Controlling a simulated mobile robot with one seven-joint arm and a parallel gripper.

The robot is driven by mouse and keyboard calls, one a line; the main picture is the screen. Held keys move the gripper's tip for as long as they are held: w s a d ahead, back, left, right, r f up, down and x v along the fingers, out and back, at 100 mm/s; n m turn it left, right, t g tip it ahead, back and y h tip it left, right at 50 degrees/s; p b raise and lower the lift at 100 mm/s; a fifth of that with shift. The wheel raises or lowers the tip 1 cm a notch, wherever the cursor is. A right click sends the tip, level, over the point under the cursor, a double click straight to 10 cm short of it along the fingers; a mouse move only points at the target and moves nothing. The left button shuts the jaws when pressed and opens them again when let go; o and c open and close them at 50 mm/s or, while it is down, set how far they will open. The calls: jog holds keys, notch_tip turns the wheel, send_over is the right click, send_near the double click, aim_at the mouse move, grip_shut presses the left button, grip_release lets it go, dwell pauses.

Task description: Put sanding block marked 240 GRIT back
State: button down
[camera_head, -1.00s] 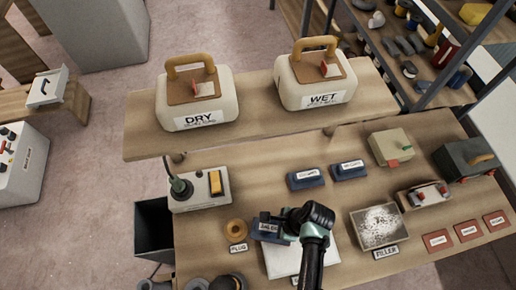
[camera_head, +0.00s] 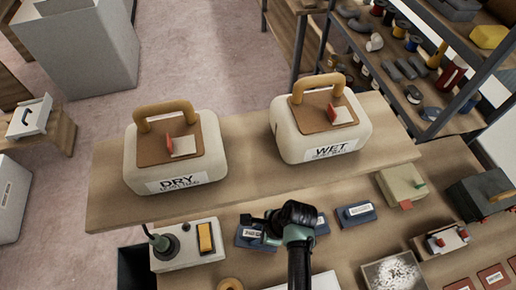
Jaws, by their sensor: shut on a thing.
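A blue sanding block (camera_head: 250,236) with a white label, its print too small to read surely, is in my gripper (camera_head: 264,226) near the left end of the block row. My gripper is shut on it, with the dark wrist to its right. I cannot tell whether the block touches the bench (camera_head: 330,255) or hangs just above it. A second blue block (camera_head: 321,223) is partly hidden behind my wrist. A third blue block (camera_head: 356,214) lies to the right, in clear view.
A raised shelf (camera_head: 240,190) behind the blocks carries the DRY container (camera_head: 175,150) and the WET container (camera_head: 320,125). A grey switch box (camera_head: 188,245) stands left of my gripper. The filler tray (camera_head: 393,272) and a beige box (camera_head: 402,184) are at right.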

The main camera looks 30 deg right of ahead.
notch_tip(320, 180, down, 2)
jog(key=shift+s+d+f+b, duration=0.1)
jog(key=shift+b, duration=0.55)
jog(key=shift+s+r, duration=0.1)
jog(key=shift+r, duration=0.15)
jog(key=shift+f, duration=0.15)
jog(key=shift+c, duration=2.4)
grip_release()
jog(key=shift+r, duration=0.2)
jog(key=v, duration=1.1)
jog(key=shift+d+r, duration=0.15)
jog(key=shift+r, duration=0.2)
jog(key=shift+s, duration=0.15)
